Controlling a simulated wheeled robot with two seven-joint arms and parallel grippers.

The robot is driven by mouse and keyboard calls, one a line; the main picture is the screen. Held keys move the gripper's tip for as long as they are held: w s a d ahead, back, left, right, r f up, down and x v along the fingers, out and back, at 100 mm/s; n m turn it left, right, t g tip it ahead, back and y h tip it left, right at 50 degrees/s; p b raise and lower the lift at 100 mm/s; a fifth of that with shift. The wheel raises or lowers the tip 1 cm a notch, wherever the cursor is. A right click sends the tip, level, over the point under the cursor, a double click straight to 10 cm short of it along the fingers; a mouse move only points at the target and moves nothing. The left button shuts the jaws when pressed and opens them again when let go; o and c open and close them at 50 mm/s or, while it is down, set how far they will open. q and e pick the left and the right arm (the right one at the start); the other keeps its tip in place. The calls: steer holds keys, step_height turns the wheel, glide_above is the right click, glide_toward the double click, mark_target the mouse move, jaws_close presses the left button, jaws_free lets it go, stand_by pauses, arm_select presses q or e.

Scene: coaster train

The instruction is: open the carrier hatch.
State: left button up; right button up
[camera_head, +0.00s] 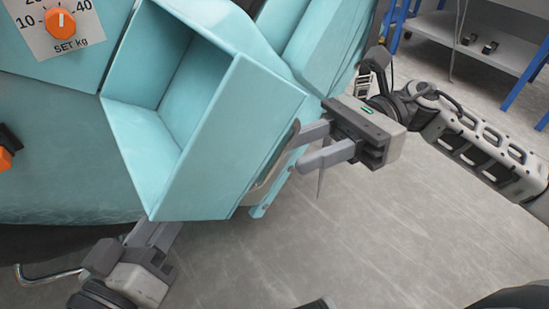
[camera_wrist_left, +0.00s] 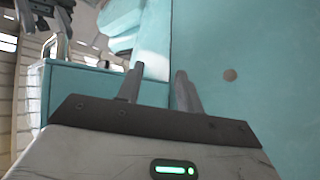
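A teal carrier body (camera_head: 60,140) fills the left of the head view. A teal box-shaped compartment (camera_head: 215,150) with an open mouth juts from it; I cannot tell which panel is the hatch. A curved grey-beige strip, perhaps a handle (camera_head: 272,175), runs along its right side. My right gripper (camera_head: 304,149) is open at this strip, its upper finger close to or touching it. My left gripper (camera_head: 152,230) is below the compartment, its fingertips hidden in the head view. In the left wrist view its fingers (camera_wrist_left: 157,80) are apart and empty, facing teal panels.
An orange dial (camera_head: 60,22) marked SET kg is at top left, and another orange control (camera_head: 5,158) is at the left edge. A blue-legged shelf unit (camera_head: 475,40) stands at the back right. The grey floor (camera_head: 390,235) is clear.

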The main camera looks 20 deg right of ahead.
mark_target(280, 159)
steer(key=a, duration=0.4)
steer(key=shift+s+a, duration=0.25)
steer(key=shift+s, duration=0.15)
arm_select(q)
steer(key=shift+w+a+r, duration=0.1)
steer(key=shift+w+r, duration=0.1)
steer(key=shift+r, duration=0.05)
steer(key=shift+r, duration=0.1)
